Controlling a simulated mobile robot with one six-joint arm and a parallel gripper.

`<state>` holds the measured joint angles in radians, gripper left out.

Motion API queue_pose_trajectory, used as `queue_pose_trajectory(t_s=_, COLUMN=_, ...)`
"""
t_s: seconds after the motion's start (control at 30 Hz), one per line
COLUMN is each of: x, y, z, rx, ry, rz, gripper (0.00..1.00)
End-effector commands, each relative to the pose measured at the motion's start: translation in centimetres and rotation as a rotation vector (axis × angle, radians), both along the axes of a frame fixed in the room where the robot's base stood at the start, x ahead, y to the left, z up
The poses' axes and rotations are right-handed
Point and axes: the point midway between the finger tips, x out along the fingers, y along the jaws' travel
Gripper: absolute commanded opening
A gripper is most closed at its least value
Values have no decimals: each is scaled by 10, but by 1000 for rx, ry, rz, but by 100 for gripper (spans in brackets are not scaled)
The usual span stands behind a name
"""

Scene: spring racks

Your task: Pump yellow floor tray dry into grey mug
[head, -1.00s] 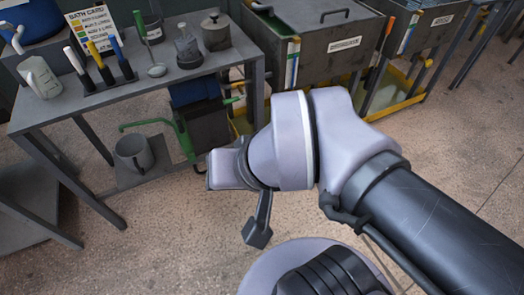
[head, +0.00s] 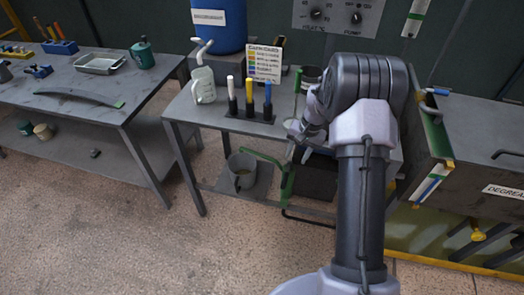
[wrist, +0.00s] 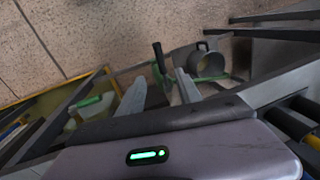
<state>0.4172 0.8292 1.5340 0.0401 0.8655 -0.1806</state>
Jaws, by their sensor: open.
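The grey mug (head: 241,172) stands upright on the low shelf under the middle bench; it also shows in the wrist view (wrist: 213,62). The green spout (head: 262,157) of the pump reaches over towards it; its green frame (head: 287,185) stands to the right. In the wrist view a black handle (wrist: 160,58) rises close ahead of my fingers. My gripper (wrist: 160,92) is open, with nothing seen between the fingers. In the head view my arm partly hides the pump. The yellow floor tray (head: 455,262) lies under the degreaser tank at right, partly hidden.
The middle bench holds a white jug (head: 203,86), a marker stand (head: 249,115) and a card (head: 264,63). A second bench (head: 100,110) stands at left. The degreaser tank (head: 480,165) stands at right. The floor in front is clear.

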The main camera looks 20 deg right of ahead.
Motion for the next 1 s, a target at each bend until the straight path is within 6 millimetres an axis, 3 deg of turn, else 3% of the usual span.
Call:
queue_pose_trajectory(t_s=0.17, x=2, y=-1, z=-33, rx=3, ry=9, rz=-2, gripper=41)
queue_pose_trajectory(t_s=0.4, x=9, y=11, z=-105, rx=3, ry=11, rz=-1, gripper=41)
queue_pose_trajectory(t_s=0.6, x=15, y=18, z=-153, rx=2, ry=8, rz=-3, gripper=41)
queue_pose_trajectory(t_s=0.8, x=18, y=22, z=-177, rx=2, ry=8, rz=-3, gripper=41)
queue_pose_trajectory(t_s=1.0, x=19, y=23, z=-181, rx=2, ry=7, rz=-3, gripper=41)
